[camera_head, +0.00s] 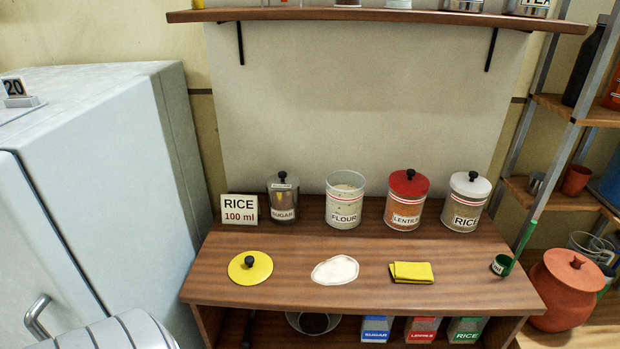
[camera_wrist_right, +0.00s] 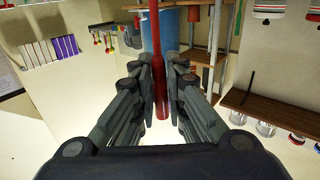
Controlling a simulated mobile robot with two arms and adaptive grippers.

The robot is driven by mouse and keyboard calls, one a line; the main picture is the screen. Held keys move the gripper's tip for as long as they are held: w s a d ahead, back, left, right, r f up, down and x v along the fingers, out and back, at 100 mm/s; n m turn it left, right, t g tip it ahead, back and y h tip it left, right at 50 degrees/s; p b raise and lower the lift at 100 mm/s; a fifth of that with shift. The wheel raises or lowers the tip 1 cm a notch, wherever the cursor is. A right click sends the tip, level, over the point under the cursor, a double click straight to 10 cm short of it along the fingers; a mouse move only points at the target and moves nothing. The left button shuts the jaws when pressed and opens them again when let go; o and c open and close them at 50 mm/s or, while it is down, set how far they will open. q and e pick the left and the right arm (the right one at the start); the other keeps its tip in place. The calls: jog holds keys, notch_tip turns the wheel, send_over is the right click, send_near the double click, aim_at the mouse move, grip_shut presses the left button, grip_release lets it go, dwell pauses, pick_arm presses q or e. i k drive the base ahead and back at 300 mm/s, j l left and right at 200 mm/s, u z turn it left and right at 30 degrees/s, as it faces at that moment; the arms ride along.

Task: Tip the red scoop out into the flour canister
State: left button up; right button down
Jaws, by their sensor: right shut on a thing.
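The flour canister (camera_head: 345,199) stands at the back of the wooden table in the head view. It is clear, labelled FLOUR, has no lid on and holds pale flour. My right gripper (camera_wrist_right: 160,68) shows only in the wrist view. It is shut on the red scoop (camera_wrist_right: 159,84), whose long red handle runs between the fingers and out of the top of that view. The scoop's bowl and its contents cannot be made out. Neither the right gripper nor the red scoop shows in the head view. My left gripper is in neither view.
Sugar (camera_head: 283,197), lentils (camera_head: 407,197) and rice (camera_head: 465,202) canisters flank the flour. A yellow lid (camera_head: 250,267), a white flour-like patch (camera_head: 335,270), a folded yellow cloth (camera_head: 411,272) and a green scoop (camera_head: 503,264) lie in front. A shelf (camera_head: 380,15) hangs above.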

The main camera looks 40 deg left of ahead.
aim_at(344, 199)
jog(key=u, duration=1)
